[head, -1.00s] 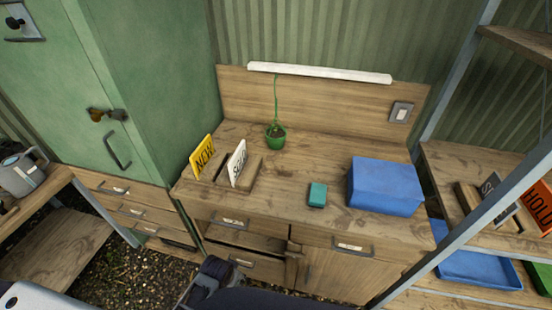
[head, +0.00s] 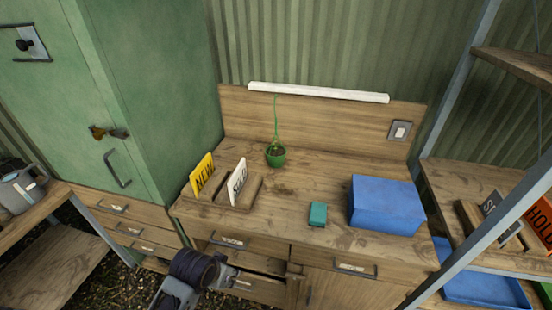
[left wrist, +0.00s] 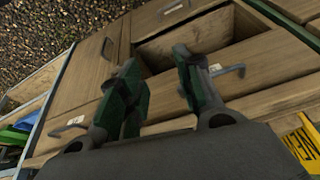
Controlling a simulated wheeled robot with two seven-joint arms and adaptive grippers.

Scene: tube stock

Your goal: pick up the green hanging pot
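The green hanging pot (head: 275,156) stands upright on the wooden desk, near its back, with a small plant and a thin green hanger rising above it. In the left wrist view my left gripper (left wrist: 158,66) is open and empty, its two dark green-padded fingers apart in front of the desk's drawer fronts. In the head view my left arm is at the bottom, in front of the desk and well short of the pot. The pot does not show in the left wrist view. My right gripper is not in view.
A wooden holder with a yellow sign (head: 202,174) and a white sign (head: 237,181) stands left of the pot. A teal block (head: 318,214) and a blue box (head: 386,204) are to the right. A drawer (left wrist: 190,38) is partly open. Metal shelving borders the right.

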